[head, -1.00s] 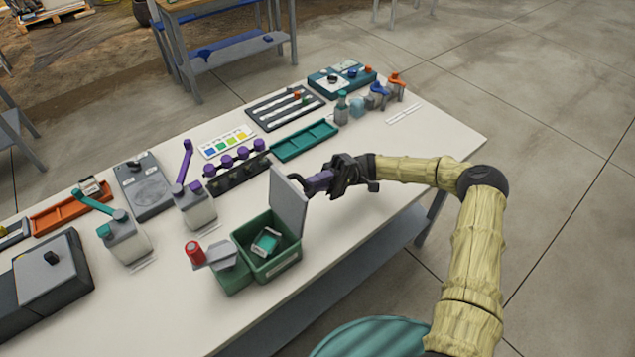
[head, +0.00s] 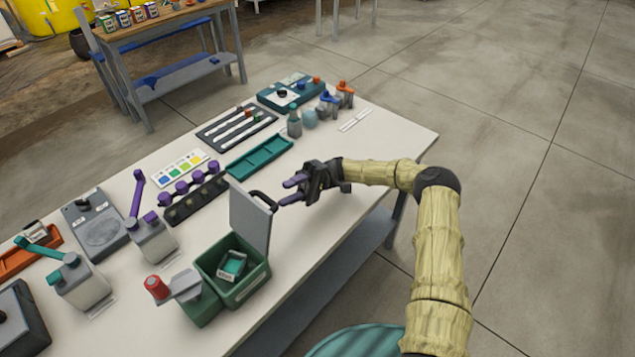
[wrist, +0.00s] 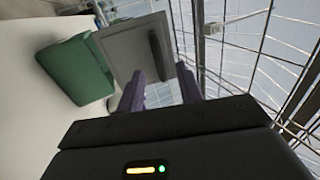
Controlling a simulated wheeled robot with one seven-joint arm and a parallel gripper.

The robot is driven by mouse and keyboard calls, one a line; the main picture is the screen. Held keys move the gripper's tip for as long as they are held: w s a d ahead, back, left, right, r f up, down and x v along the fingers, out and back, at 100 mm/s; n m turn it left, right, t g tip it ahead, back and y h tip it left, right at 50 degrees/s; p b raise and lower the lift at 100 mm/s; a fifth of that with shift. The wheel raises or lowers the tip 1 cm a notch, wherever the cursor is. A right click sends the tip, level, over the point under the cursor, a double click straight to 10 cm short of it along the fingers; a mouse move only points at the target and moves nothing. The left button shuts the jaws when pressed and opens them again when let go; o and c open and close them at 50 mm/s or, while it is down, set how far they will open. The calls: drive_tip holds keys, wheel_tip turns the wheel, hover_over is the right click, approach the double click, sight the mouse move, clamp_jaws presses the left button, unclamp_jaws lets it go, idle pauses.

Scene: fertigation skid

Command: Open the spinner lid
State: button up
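The spinner is a green box (head: 232,285) near the table's front edge. Its grey lid (head: 248,222) stands up, tilted open on the side toward my gripper, so the inside shows. A small teal and white item (head: 232,265) lies in the box. A black handle (head: 263,200) sits on the lid's outer face, and it also shows in the wrist view (wrist: 160,52). My gripper (head: 288,191) is to the right of the handle, with its two purple fingers spread apart and nothing between them. The fingers appear apart from the handle.
A grey-armed unit with a red knob (head: 156,287) adjoins the box at left. Several bottles and a rack with purple caps (head: 195,195) stand behind. A teal tray (head: 260,157) lies farther back. The table (head: 345,195) is clear around and right of my gripper.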

drive_tip(key=b+v, duration=0.8)
drive_tip(key=v, duration=0.4)
drive_tip(key=shift+d, duration=0.1)
drive_tip(key=shift+f, duration=0.15)
idle(0.6)
